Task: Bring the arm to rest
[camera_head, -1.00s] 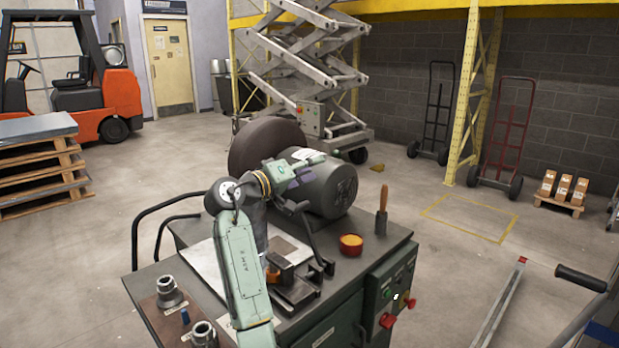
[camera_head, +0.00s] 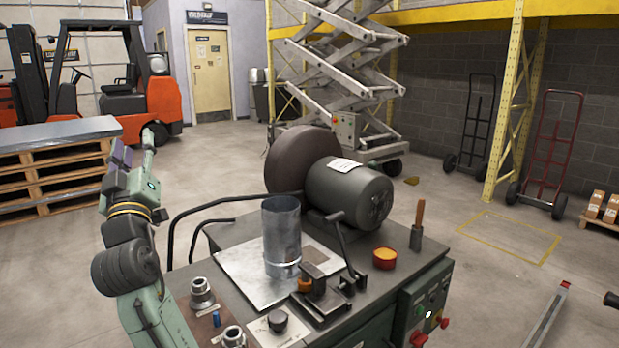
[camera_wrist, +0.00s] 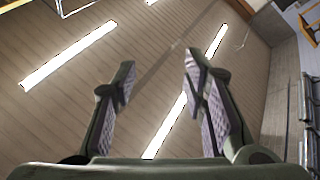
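My gripper (camera_head: 135,152) is raised at the left of the head view, beside the workbench and in front of the pallet stack. In the wrist view my gripper (camera_wrist: 159,62) points up at the ceiling. Its two fingers stand apart with nothing between them. A grey sheet-metal duct cylinder (camera_head: 282,237) stands upright on a light metal plate (camera_head: 240,266) on the workbench. My gripper is well clear of it, to its left.
A motor (camera_head: 350,193) with a large dark wheel (camera_head: 296,160) sits at the bench's back. Bent black rails (camera_head: 215,200) rise at the bench's left. Pallets (camera_head: 55,180) and a forklift (camera_head: 125,100) stand left.

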